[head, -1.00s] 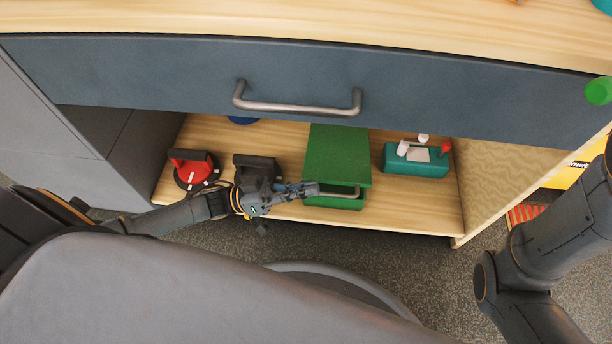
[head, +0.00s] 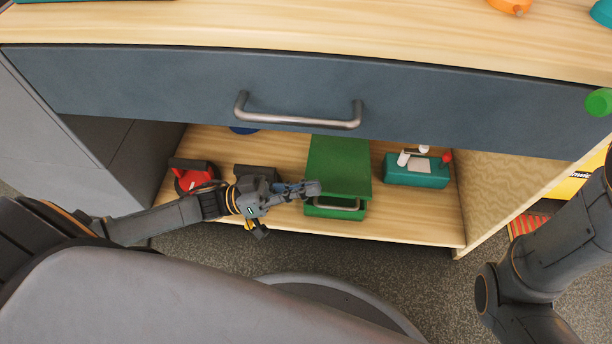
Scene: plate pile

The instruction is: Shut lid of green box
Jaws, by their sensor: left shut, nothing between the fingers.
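The green box (head: 322,212) stands on the low wooden shelf under the drawer, with a grey handle (head: 338,205) on its front.
A red-and-black switch device (head: 192,178) and a dark box (head: 256,172) stand left of the green box. A teal box with levers (head: 416,172) stands to the right. The drawer front with its handle (head: 298,117) overhangs the shelf.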

